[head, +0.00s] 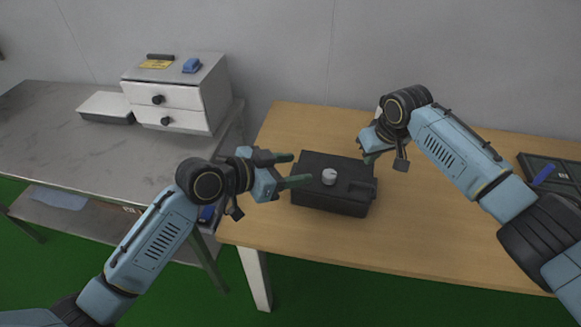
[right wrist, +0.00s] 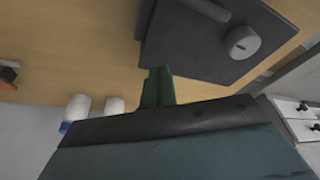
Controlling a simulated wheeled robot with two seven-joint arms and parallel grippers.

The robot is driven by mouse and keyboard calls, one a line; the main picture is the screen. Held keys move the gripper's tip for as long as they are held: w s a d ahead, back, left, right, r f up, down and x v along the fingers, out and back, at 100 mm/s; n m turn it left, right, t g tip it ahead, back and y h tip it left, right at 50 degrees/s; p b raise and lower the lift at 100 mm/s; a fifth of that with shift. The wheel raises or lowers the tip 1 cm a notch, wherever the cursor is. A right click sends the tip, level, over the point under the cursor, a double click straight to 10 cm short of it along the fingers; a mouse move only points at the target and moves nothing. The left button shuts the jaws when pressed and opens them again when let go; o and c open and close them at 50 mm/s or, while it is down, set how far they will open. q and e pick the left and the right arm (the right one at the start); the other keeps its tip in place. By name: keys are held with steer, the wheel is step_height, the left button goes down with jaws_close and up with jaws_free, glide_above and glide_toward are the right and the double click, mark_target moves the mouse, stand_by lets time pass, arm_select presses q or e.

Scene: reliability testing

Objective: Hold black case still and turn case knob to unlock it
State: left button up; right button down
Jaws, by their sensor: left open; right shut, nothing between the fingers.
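The black case (head: 318,203) sits on the wooden table, with a round pale knob (head: 329,177) on its top and a handle-like part on its right side. The case (right wrist: 185,45) and knob (right wrist: 242,42) also show in the right wrist view. My left gripper (head: 296,169) is open at the case's left side, its dark green fingers pointing toward the case; I cannot tell if they touch it. My right gripper (head: 369,160) is at the case's back right corner. In the right wrist view its fingers (right wrist: 158,88) are shut and empty, close to the case edge, apart from the knob.
A wooden table (head: 420,240) has free room in front and right of the case. A dark tray (head: 550,170) with a blue item lies far right. A grey bench (head: 60,140) at left carries a white drawer unit (head: 180,95). White cylinders (right wrist: 95,107) show in the right wrist view.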

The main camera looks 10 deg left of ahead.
steer(key=shift+r+p, duration=1.95)
steer(key=shift+p, duration=0.05)
